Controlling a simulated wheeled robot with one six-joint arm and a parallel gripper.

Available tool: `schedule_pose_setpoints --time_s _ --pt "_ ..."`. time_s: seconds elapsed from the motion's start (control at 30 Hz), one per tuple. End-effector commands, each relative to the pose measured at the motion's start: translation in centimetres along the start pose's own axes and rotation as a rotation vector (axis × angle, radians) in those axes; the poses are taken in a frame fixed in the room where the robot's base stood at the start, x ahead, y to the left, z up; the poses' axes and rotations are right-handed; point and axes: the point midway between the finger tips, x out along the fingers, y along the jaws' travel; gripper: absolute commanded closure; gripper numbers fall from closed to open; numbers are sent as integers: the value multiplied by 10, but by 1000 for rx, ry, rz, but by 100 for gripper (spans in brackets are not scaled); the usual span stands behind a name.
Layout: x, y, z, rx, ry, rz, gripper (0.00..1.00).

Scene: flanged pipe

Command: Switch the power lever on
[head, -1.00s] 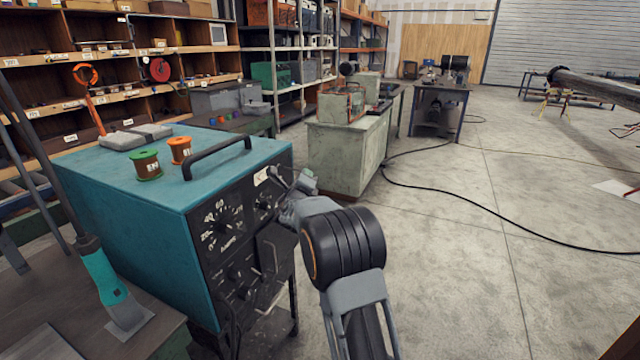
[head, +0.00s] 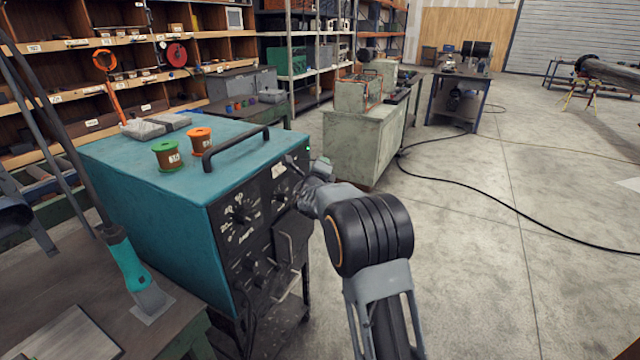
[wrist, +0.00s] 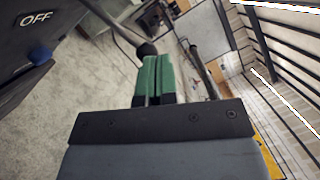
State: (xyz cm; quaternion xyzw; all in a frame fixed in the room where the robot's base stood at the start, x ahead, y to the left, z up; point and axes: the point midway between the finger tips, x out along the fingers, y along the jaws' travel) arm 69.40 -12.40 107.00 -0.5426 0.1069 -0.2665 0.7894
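The teal power box (head: 150,165) has a dark front panel (head: 245,215) with dials. In the wrist view, an "OFF" label (wrist: 36,20) shows on a dark surface at upper left. A thin rod there, apparently the power lever (wrist: 112,24), ends in a black ball (wrist: 146,49). My gripper (wrist: 155,58) has its green pads pressed together, with the tips right at the ball. I cannot tell whether they touch it. In the head view, my gripper (head: 308,180) is at the panel's upper right, and its fingertips are too small to make out.
Two wire spools, green-rimmed (head: 168,155) and orange (head: 199,140), stand on the box beside a black handle (head: 236,148). A workbench (head: 60,290) is at left. A pale cabinet (head: 365,145) stands behind. The floor at right is open, with a black cable (head: 480,200) across it.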

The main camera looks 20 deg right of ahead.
Motion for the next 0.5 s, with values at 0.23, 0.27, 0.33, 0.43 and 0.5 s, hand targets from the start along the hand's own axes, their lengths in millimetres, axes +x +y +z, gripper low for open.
schedule_pose_setpoints --time_s 0.23,0.27,0.33,0.43,0.5 --pt "-1 -2 5 2 -5 1 100" --pt "-1 -2 6 2 -6 1 100" --pt "-1 -2 7 2 -7 2 100" --pt "-2 -2 9 2 -9 3 100" --pt "-2 -2 10 2 -10 3 100"
